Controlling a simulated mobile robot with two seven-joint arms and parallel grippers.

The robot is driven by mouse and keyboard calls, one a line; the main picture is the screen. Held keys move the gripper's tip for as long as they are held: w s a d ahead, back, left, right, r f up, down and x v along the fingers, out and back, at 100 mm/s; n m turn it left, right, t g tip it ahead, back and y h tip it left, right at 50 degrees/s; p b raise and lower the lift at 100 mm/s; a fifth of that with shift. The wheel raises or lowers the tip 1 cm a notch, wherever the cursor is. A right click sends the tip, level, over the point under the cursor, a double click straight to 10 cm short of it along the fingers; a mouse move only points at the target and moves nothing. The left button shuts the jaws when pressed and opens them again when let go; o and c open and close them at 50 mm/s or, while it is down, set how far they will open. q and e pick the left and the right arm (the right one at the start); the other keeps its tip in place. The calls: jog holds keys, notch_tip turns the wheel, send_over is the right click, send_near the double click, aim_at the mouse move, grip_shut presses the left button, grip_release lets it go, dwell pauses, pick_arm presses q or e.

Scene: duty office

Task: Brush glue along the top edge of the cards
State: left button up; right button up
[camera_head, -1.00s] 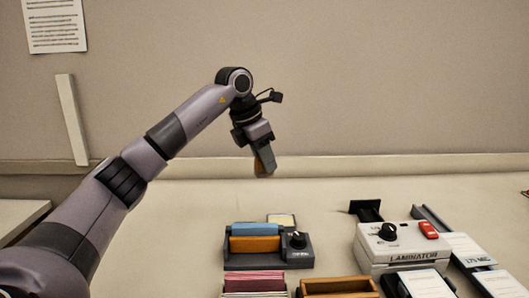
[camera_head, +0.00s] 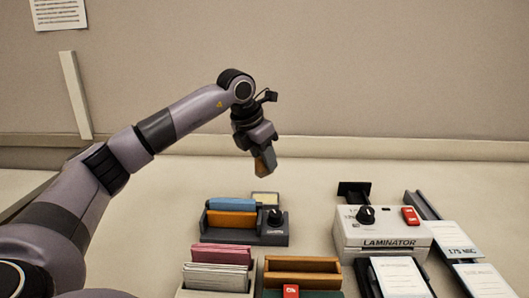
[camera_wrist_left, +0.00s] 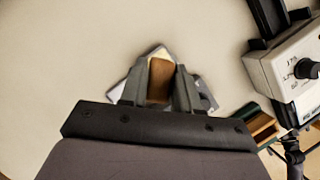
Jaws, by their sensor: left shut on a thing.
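My left gripper (camera_head: 264,163) hangs above the table, behind the grey unit in the head view. It is shut on a brown wooden-looking piece (camera_wrist_left: 159,80), which shows between its fingers in the left wrist view; I cannot tell its full shape. A stack of pink and white cards (camera_head: 218,275) stands upright in a holder at the bottom middle of the head view, apart from the gripper. The grey unit (camera_head: 222,238) with a blue bar, an orange bar and a black knob stands behind the cards. My right gripper is not in view.
A white laminator (camera_head: 385,232) stands on the right, with labelled trays (camera_head: 450,240) beside it. A wooden box (camera_head: 302,264) sits right of the cards, a small red item (camera_head: 291,291) in front of it. The table left of the grey unit is clear.

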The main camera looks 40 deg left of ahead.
aim_at(263, 175)
pick_arm(q)
jog(key=shift+d+f, duration=0.1)
jog(key=shift+f, duration=0.1)
jog(key=shift+f+b, duration=0.7)
notch_tip(263, 175, down, 4)
jog(key=b, duration=0.3)
jog(key=shift+r, duration=0.2)
jog(key=shift+f+b, duration=0.3)
jog(key=shift+b, duration=0.15)
jog(key=shift+f, duration=0.15)
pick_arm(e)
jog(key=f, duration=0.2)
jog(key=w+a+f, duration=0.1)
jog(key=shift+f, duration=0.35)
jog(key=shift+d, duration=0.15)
pick_arm(q)
jog(key=shift+f+b, duration=0.45)
jog(key=shift+f, duration=0.05)
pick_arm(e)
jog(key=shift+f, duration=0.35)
